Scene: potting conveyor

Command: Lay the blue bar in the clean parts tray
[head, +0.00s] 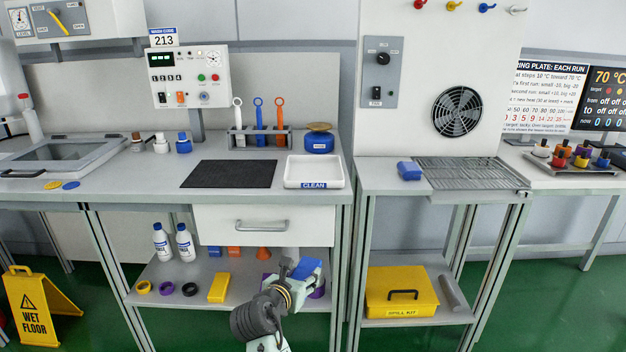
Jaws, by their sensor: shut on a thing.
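The clean parts tray (314,172) is a shallow white tray with a blue "CLEAN" label on its front. It stands empty at the right front of the middle bench. My gripper (304,270) is low in front of that bench, below the tray and before the lower shelf. It is shut on a blue bar (307,267), which shows at its fingers; the gripper hides part of it. A separate blue block (409,171) lies on the right bench beside the metal rack.
A black mat (229,174) lies left of the tray. A blue pot (319,140) and a tool rack (259,137) stand behind. A drawer (262,226) is shut below the bench top. The lower shelf (207,274) holds bottles, rings and a yellow block. A yellow case (401,290) sits lower right.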

